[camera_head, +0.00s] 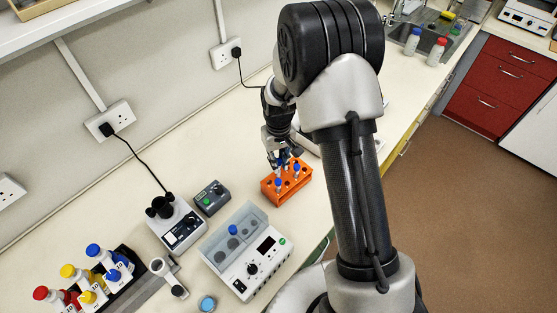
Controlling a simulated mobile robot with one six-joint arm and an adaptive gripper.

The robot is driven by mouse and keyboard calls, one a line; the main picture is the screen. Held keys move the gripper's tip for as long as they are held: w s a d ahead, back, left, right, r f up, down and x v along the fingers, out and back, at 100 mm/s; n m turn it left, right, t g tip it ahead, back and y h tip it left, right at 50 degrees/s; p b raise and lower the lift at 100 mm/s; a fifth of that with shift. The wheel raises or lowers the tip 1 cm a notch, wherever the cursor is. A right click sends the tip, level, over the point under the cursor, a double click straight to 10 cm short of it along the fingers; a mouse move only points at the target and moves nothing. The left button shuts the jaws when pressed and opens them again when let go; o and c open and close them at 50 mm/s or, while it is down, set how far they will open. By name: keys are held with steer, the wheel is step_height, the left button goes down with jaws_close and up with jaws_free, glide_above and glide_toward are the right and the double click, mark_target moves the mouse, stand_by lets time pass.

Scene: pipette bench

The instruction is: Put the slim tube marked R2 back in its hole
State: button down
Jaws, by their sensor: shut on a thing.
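My gripper (279,158) points down over the back part of an orange tube rack (286,196). It is shut on a slim tube (284,156), of which only a little blue shows between the fingers. Two other blue-capped slim tubes stand in the rack, one at its left end (278,183) and one nearer its right side (297,169). Several dark open holes show in the rack's top. The mark R2 is too small to read. Whether the held tube's lower end is above or inside a hole cannot be told, as the fingers hide it.
A small dark box (212,197) stands left of the rack. A white device with a clear lid (246,268) is in front of it. A white mixer (177,230) and a pipette stand (122,270) are farther left. The wall is behind the rack.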

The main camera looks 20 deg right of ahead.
steer(key=shift+f, duration=0.2)
steer(key=shift+f+b, duration=0.75)
steer(key=shift+f, duration=0.1)
steer(key=c, duration=1.5)
jaws_free()
step_height(320, 180, up, 12)
